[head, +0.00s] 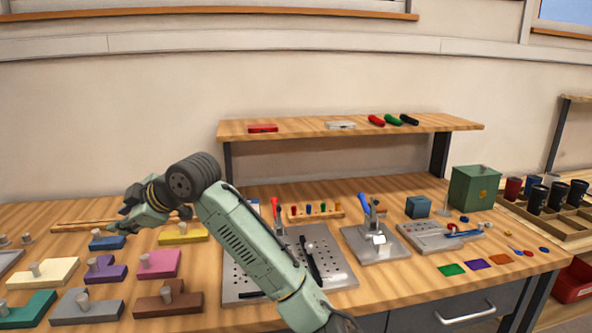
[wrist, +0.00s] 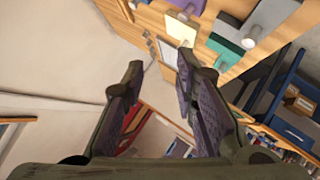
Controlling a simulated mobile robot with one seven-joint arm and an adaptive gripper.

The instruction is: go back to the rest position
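My gripper (wrist: 158,88) shows in the wrist view with its two fingers apart and nothing between them. In the head view my arm reaches from the lower middle up and to the left, over the wooden workbench (head: 400,305). Its end hangs above the left part of the bench, near several coloured blocks. The fingers are hard to make out in the head view. In the wrist view the bench and blocks lie at the upper right, away from the fingers.
Coloured blocks with pegs, such as a pink one (head: 160,263) and a yellow one (head: 184,234), cover the bench's left. A perforated plate (head: 335,270), a clamp fixture (head: 378,243) and a green box (head: 474,188) stand further right. A raised shelf (head: 290,131) runs behind.

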